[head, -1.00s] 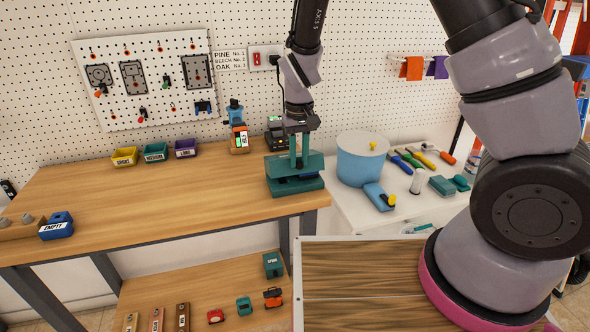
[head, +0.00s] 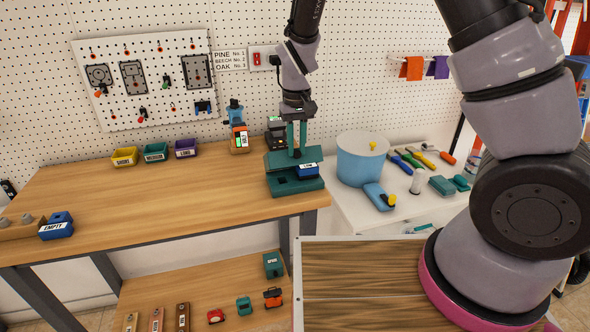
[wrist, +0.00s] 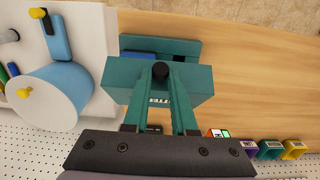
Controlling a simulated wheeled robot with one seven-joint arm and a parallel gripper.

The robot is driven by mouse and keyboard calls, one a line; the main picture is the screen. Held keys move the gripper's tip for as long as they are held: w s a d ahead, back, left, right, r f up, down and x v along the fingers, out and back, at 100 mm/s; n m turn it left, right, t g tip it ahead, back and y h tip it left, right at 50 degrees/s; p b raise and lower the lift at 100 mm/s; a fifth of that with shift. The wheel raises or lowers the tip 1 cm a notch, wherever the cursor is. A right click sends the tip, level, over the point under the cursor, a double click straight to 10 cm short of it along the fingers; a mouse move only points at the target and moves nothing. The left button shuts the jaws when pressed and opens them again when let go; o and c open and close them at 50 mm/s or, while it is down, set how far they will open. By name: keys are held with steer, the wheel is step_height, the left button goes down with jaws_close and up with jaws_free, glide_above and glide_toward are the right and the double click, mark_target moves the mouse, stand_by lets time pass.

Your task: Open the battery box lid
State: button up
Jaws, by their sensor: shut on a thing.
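The battery box (head: 287,188) is teal and sits near the right front corner of the workbench. Its teal lid (head: 277,161) is raised and tilted back, leaving a blue battery (head: 308,170) with a white label in view. My gripper (head: 297,153) reaches down from above and is shut at the lid. In the wrist view my gripper (wrist: 161,76) has its fingers closed in around a dark round knob (wrist: 161,70) on the lid (wrist: 200,82). The fingers partly hide the lid's lettering. The box base (wrist: 190,48) shows beyond it.
A blue bucket (head: 360,165) stands close on the right, on a white counter with tools. A charger (head: 276,132) and an orange-and-blue tool (head: 237,130) stand behind.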

steer(key=shift+w+r, duration=0.15)
steer(key=shift+w+a+r, duration=0.2)
steer(key=shift+w+r, duration=0.15)
steer(key=shift+w, duration=0.15)
steer(key=shift+w+a+r, duration=0.15)
steer(key=shift+w+r, duration=0.2)
steer(key=shift+w, duration=0.15)
steer(key=shift+w+a+r, duration=0.2)
steer(key=shift+w+r, duration=0.05)
steer(key=shift+w, duration=0.35)
steer(key=shift+w+a+r, duration=0.15)
steer(key=shift+w+r, duration=0.05)
steer(key=shift+w, duration=0.4)
steer(key=shift+w, duration=0.15)
steer(key=shift+w+a+r, duration=0.1)
steer(key=shift+w+a, duration=0.1)
steer(key=shift+w, duration=0.4)
steer(key=shift+w+a+r, duration=0.1)
steer(key=shift+w+a, duration=0.05)
steer(key=shift+w, duration=0.4)
